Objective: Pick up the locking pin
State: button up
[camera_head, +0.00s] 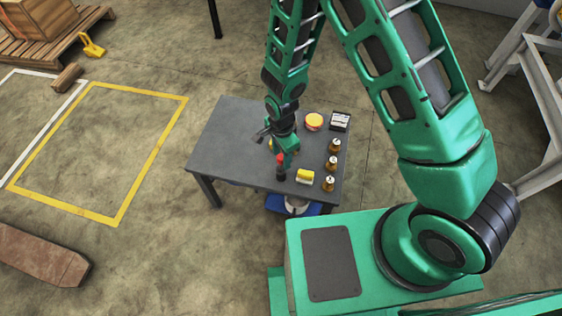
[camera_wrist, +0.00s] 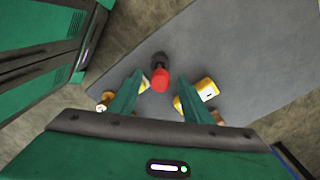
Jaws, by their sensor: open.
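A dark upright piece with a red top (camera_head: 281,160) stands on the grey table (camera_head: 232,135), near its front edge. It may be the locking pin, but I cannot be sure. In the wrist view its red end (camera_wrist: 160,80) shows between and slightly beyond my fingers. My gripper (camera_head: 287,150) is low over the table, right beside this piece in the head view. In the wrist view my gripper (camera_wrist: 160,88) has its two green fingers spread apart, with nothing held. I cannot tell whether either finger touches the piece.
A yellow block (camera_head: 305,176) lies just right of the red-topped piece. Several brass pieces (camera_head: 331,163) line the right edge. The table's left part is clear.

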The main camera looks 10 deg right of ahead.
jog(key=shift+f, duration=0.35)
grip_shut()
jog(key=shift+r, duration=0.15)
